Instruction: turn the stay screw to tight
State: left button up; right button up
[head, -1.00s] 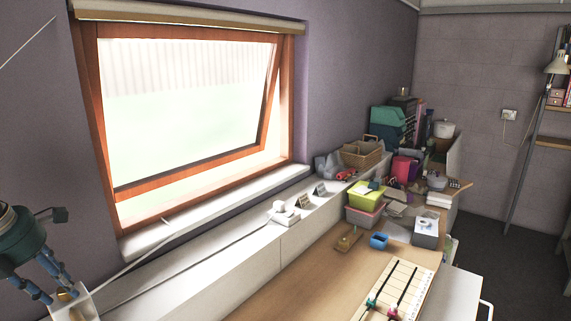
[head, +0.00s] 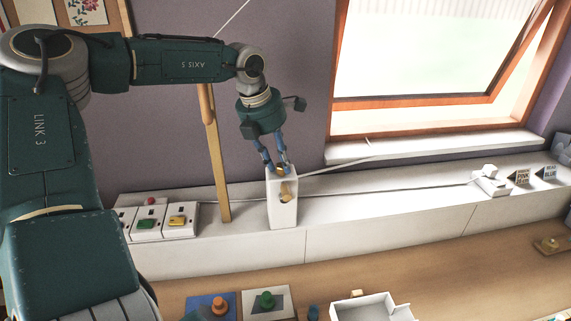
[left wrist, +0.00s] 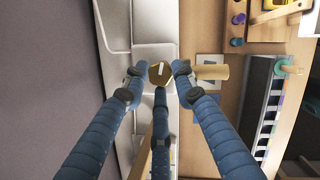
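The white stay block (head: 283,212) stands on the white ledge, left of the open window. A brass piece (head: 288,191) shows on its front in the head view. My left gripper (head: 276,170) points down at the block's top. In the left wrist view the brass stay screw (left wrist: 161,74), with a pale mark on top, lies between the fingertips of my left gripper (left wrist: 160,78). The fingers stand apart around it, with narrow gaps seeming to show; contact is unclear. A brass cylinder (left wrist: 212,72) sticks out to the right there. My right gripper is not in view.
A wooden post (head: 215,160) leans just left of the block. White switch boxes (head: 165,222) stand farther left on the ledge. The window (head: 440,60) is tilted open at right. A white open box (head: 370,308) and coloured knobs sit on the desk below.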

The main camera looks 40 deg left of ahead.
pick_arm(q)
jog(key=shift+m+h+p, duration=0.3)
jog(key=shift+m+p, duration=0.15)
jog(key=shift+m, duration=0.45)
jog(key=shift+a+f+m, duration=0.1)
jog(key=shift+m, duration=0.7)
jog(key=shift+m+g+h, duration=0.4)
jog(key=shift+m+h, duration=0.1)
jog(key=shift+m, duration=1.2)
jog(key=shift+a+f, duration=0.1)
jog(key=shift+m+g+h, duration=0.4)
jog(key=shift+m+g, duration=0.2)
jog(key=shift+m, duration=1.2)
